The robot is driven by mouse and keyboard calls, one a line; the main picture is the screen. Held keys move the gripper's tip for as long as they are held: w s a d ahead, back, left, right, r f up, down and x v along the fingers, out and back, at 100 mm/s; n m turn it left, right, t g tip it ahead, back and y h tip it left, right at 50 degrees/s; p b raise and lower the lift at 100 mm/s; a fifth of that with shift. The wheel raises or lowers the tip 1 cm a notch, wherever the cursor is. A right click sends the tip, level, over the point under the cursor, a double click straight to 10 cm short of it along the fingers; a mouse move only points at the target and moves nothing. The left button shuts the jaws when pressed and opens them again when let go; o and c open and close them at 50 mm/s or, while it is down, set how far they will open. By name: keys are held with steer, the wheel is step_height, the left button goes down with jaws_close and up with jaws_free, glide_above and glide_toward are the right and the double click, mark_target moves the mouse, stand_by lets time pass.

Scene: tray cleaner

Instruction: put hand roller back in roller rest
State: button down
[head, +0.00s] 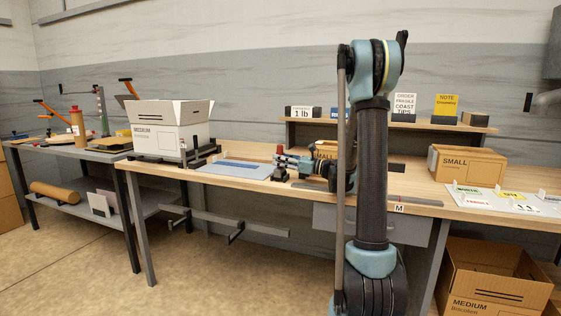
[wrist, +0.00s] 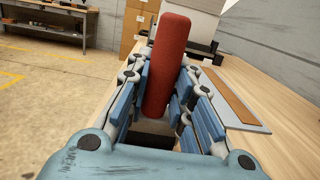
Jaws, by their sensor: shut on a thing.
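The hand roller shows as a long red handle (wrist: 168,62) in the wrist view, between the blue fingers of my gripper (wrist: 160,95). My gripper is shut on it, and the handle points away from the camera. The roller's other end is hidden by the gripper. In the head view my gripper (head: 303,165) is low over the wooden bench, with a bit of red at its left. A small dark block (head: 280,174) on the bench by the gripper may be the roller rest; I cannot tell whether the roller touches it.
A grey-blue mat (head: 226,172) with a blue strip lies left of the gripper. An open medium box (head: 170,125) stands behind it on the wooden bench (head: 258,183). A small box (head: 465,163) and label sheets (head: 500,200) are at the right. A shelf (head: 400,126) stands behind.

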steer(key=shift+f, duration=0.15)
stand_by(0.5)
steer(key=c, duration=1.3)
jaws_free()
steer(key=shift+c, duration=0.2)
